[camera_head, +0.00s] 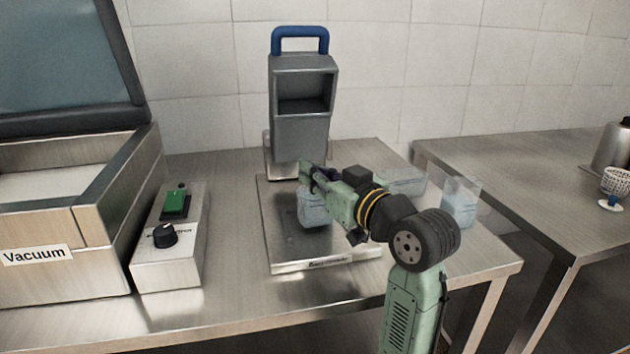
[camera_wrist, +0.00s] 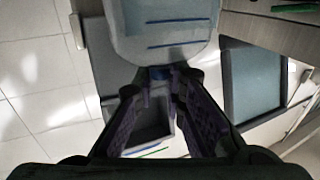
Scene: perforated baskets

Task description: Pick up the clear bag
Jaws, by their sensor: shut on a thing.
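The clear bag (camera_head: 313,208) is a pale bluish see-through pouch. It hangs below my gripper (camera_head: 307,176), over the flat steel scale plate; I cannot tell whether its bottom touches the plate. In the wrist view the bag (camera_wrist: 160,38) shows at the top with dark blue lines on it. My gripper's fingers (camera_wrist: 160,76) come together at its near edge and are shut on it. The fingers and wrist hide part of the bag in the head view.
The scale plate (camera_head: 285,252) lies below the bag. A grey holder with a blue handle (camera_head: 302,135) stands behind. A vacuum machine (camera_head: 103,222) and control box (camera_head: 168,262) are left. Clear containers (camera_head: 460,203) stand right, before a gap to another table (camera_head: 530,170).

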